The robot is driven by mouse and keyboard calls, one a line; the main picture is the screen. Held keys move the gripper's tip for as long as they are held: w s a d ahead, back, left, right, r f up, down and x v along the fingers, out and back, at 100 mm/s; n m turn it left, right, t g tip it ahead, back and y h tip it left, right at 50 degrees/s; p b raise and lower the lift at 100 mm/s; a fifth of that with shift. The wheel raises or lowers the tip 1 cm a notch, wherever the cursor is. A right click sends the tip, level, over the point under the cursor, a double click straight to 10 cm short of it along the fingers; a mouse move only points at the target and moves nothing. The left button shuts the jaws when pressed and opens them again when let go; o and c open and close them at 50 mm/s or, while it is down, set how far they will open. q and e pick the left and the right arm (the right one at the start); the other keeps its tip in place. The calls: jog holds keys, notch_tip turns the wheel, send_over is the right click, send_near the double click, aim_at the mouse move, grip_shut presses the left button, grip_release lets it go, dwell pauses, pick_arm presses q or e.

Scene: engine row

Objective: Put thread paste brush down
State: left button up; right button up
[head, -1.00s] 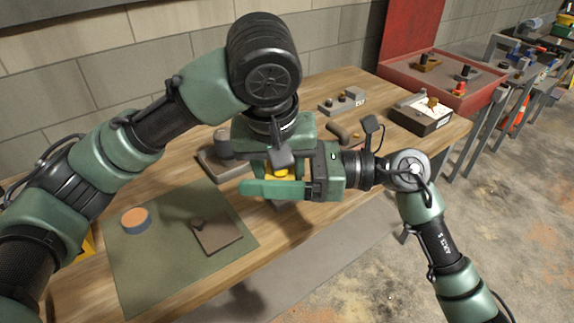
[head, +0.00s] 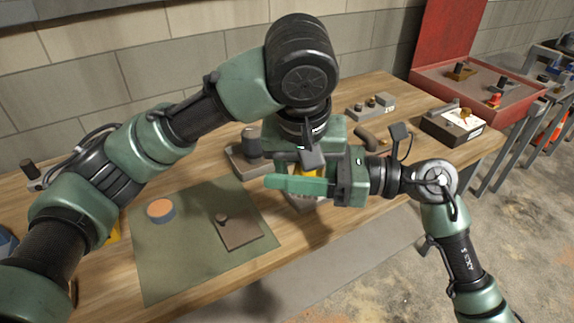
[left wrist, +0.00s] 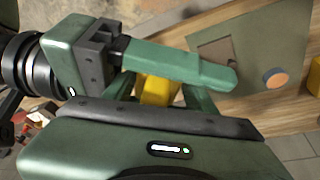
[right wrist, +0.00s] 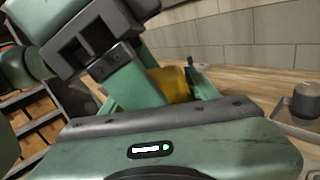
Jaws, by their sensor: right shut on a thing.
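A yellow thing (head: 307,171) sits between my two grippers, mostly hidden by their fingers. It may be the thread paste brush, but no bristles show. It also shows in the left wrist view (left wrist: 157,90) and in the right wrist view (right wrist: 174,84). My right gripper (head: 290,186) reaches in from the right and is shut on it. My left gripper (head: 306,165) comes down from above, its fingers either side of the yellow thing; whether they press on it is hidden. Both grippers are above the workbench (head: 350,222), right of the green mat (head: 165,265).
The mat carries an orange-topped round tin (head: 160,211) and a brown plate with a knob (head: 240,232). Behind the grippers are a grey tray with a dark cylinder (head: 252,142) and a grey block with pegs (head: 370,106). A black box (head: 452,126) stands at the right end.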

pick_arm(q)
jog(key=shift+s+d, duration=0.15)
jog(key=shift+d, duration=0.15)
